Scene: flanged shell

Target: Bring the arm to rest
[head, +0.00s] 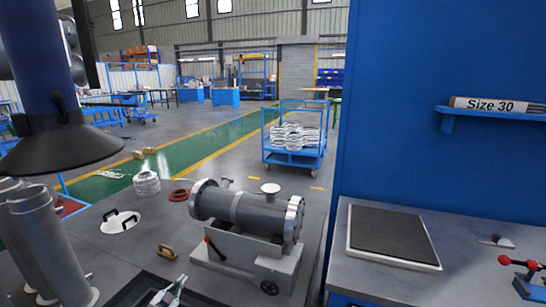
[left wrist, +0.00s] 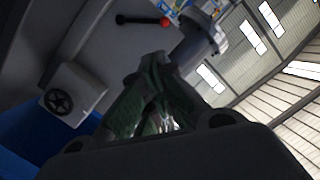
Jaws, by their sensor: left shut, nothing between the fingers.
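The grey flanged shell (head: 245,212) lies horizontally on a light grey stand (head: 235,255) in the middle of the head view. The stand has a black handwheel (head: 269,288) and a red-knobbed lever (head: 207,240). My left gripper (head: 172,290) shows at the bottom edge, in front and to the left of the stand, apart from it. In the left wrist view its fingers (left wrist: 155,90) are together and empty. That view also shows a flanged part (left wrist: 200,38), the lever's red knob (left wrist: 165,21) and the handwheel (left wrist: 58,102), tilted. My right gripper is not seen.
A white disc with black handles (head: 120,222), a brass-coloured block (head: 168,252), a red ring (head: 180,195) and stacked pale rings (head: 146,183) lie on the bench. Grey cylinders (head: 45,240) stand left under a black hood (head: 60,140). A blue panel (head: 430,100) rises at right.

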